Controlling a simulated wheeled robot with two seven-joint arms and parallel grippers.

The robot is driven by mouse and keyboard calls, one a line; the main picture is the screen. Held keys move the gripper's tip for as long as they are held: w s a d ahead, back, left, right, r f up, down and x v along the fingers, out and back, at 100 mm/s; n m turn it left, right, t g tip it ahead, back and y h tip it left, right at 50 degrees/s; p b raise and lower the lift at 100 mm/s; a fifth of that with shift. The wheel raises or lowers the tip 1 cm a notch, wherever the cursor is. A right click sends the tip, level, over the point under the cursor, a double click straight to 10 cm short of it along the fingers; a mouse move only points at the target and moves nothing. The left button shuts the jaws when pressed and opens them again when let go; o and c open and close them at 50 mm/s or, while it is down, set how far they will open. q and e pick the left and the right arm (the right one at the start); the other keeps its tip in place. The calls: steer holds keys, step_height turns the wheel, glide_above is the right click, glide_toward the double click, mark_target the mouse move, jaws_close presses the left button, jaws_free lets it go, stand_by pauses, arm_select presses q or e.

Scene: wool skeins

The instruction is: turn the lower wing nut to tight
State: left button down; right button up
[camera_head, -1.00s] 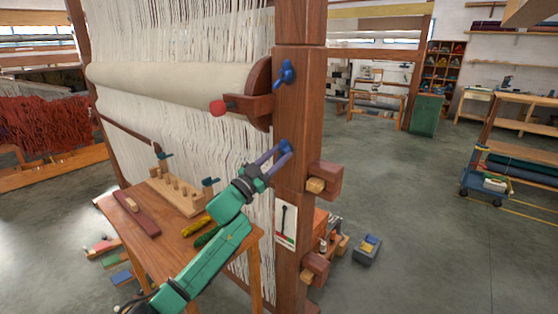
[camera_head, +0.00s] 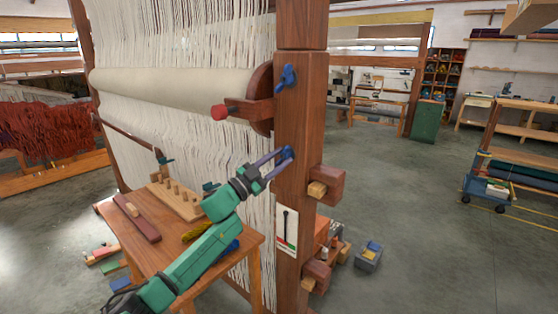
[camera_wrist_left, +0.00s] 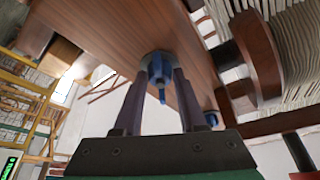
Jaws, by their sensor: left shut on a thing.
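The lower wing nut (camera_wrist_left: 161,80) is blue and sits on the face of the loom's wooden post (camera_head: 298,120). My left gripper (camera_head: 285,155) reaches it from the left in the head view. In the left wrist view its two long fingers (camera_wrist_left: 158,75) stand on either side of the nut, shut on it. The fingertips largely cover the nut in the head view. The upper wing nut (camera_head: 288,77), also blue, is higher on the same post, tilted from upright. My right gripper is not in view.
A red-tipped wooden lever (camera_head: 240,106) sticks out beside the round wooden disc, left of the upper nut. White warp threads hang behind my left arm. A small table (camera_head: 235,246) with pegs stands below it. Wooden blocks (camera_head: 327,184) jut from the post's right side.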

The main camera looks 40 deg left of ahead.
arm_select(q)
steer(key=shift+c, duration=2.4)
jaws_free()
steer(key=b+v, duration=0.3)
steer(key=v, duration=1.1)
steer(key=shift+s+f, duration=0.15)
steer(key=shift+s, duration=0.05)
